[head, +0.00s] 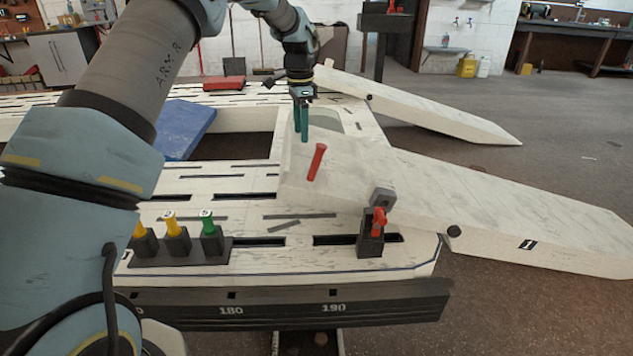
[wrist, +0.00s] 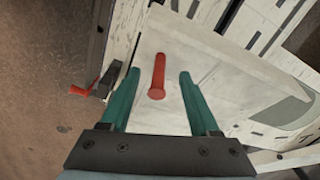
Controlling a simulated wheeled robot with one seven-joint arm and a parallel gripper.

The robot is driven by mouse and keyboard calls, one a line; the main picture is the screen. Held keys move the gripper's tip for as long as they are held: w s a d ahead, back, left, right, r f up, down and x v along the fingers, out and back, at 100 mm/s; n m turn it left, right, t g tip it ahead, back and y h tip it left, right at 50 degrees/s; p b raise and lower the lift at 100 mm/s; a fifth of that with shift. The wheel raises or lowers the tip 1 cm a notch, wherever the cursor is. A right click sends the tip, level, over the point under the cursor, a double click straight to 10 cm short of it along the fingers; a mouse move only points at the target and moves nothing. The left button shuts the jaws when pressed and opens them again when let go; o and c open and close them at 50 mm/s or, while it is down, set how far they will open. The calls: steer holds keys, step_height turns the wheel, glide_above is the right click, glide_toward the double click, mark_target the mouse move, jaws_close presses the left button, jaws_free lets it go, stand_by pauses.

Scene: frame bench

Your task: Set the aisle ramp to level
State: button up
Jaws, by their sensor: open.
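The near ramp (head: 460,195) is a long whitish slab marked 1, sloping from the bench down to the right towards the floor. A red peg-like handle (head: 316,162) stands tilted on its upper end; the handle also shows in the wrist view (wrist: 158,75). A second pale ramp (head: 430,112) lies farther back. I cannot tell which one is the aisle ramp. My gripper (head: 302,138) has green fingers and points down just behind the handle. In the wrist view it is open, and the handle appears between the fingers, with no contact visible.
A black latch with a red lever (head: 372,238) sits at the near ramp's bench end. A black rack (head: 190,250) with yellow and green knobs stands at the bench's front. A blue panel (head: 185,130) lies behind. The slotted bench (head: 240,182) has an opening beyond it.

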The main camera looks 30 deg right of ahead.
steer(key=m, duration=0.1)
glide_above(319, 164)
steer(key=shift+w+f+b, duration=0.2)
steer(key=shift+w+f, duration=0.05)
steer(key=shift+f, duration=0.3)
steer(key=shift+w+f+b, duration=0.15)
steer(key=shift+w+f, duration=0.05)
steer(key=shift+f, duration=0.35)
steer(key=shift+s+d+f+m, duration=0.1)
steer(key=shift+d+f+m, duration=0.1)
steer(key=shift+m, duration=0.2)
steer(key=f, duration=1)
steer(key=shift+w+f, duration=0.1)
steer(key=shift+w, duration=0.1)
steer(key=shift+c, duration=0.4)
jaws_close()
